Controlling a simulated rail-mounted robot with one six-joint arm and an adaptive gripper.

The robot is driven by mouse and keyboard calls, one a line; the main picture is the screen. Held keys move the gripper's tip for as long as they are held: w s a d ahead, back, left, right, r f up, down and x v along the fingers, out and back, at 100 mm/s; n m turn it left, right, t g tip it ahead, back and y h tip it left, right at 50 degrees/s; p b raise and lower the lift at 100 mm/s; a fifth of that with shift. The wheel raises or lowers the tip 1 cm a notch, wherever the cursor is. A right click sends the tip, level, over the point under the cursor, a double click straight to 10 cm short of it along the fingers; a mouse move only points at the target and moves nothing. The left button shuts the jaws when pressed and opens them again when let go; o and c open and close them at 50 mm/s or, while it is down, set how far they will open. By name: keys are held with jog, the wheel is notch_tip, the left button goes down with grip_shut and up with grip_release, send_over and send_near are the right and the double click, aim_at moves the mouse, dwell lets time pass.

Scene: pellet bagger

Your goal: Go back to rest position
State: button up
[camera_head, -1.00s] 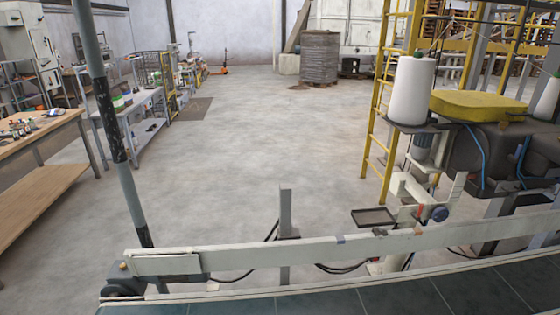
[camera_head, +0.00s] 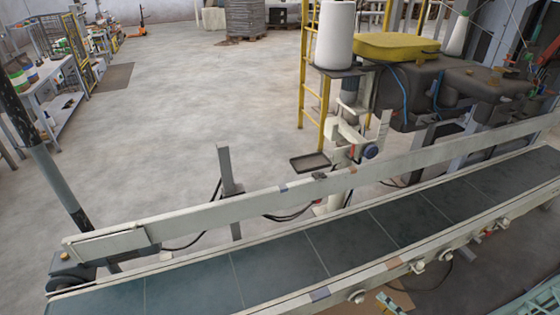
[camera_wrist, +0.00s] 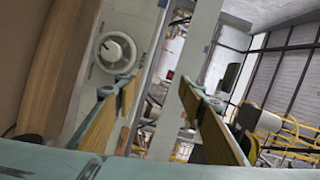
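My gripper (camera_wrist: 160,98) shows in the wrist view, its two fingers with tan pads spread apart. Nothing sits between the fingers; the gap shows only background. A pale upright post (camera_wrist: 195,60) stands beyond the fingers, and a round white fitting (camera_wrist: 115,52) shows on a grey surface to the left. The wrist camera is tilted, so the room appears slanted. In the head view a pale teal part of my arm enters at the bottom right corner.
A conveyor with a dark belt (camera_head: 275,268) and pale side rails crosses the foreground. A shelf bench (camera_head: 50,95) is left. The middle floor is clear.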

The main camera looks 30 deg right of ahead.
jog(key=w+a+r+n+g+y, duration=0.1)
jog(key=w+r+n+g+y, duration=0.25)
jog(key=w+r, duration=0.65)
jog(key=w+r+n+g+y, duration=0.3)
jog(key=w+r+y, duration=0.15)
jog(key=r, duration=1.15)
jog(key=w+a+r+n+g, duration=0.35)
jog(key=a+r, duration=0.45)
jog(key=r, duration=0.5)
jog(key=w+a+r+n+g, duration=0.2)
jog(key=w+a+r+g, duration=0.2)
jog(key=a+r, duration=0.6)
jog(key=s+a+r+n+g+h, duration=0.2)
jog(key=s+a+r, duration=0.1)
jog(key=a+r, duration=0.7)
jog(key=s+a+r+n+g+h, duration=0.1)
jog(key=s+a+r+h, duration=0.1)
jog(key=a+r, duration=0.75)
jog(key=s+a+r+t+h, duration=0.2)
jog(key=s+r, duration=0.4)
jog(key=s, duration=0.3)
jog(key=s+a+r+t+h, duration=0.1)
jog(key=s+a+r+h, duration=0.2)
jog(key=s+r, duration=0.3)
jog(key=shift+s+r+t, duration=0.15)
jog(key=shift+s+t, duration=0.25)
jog(key=shift+s, duration=1.6)
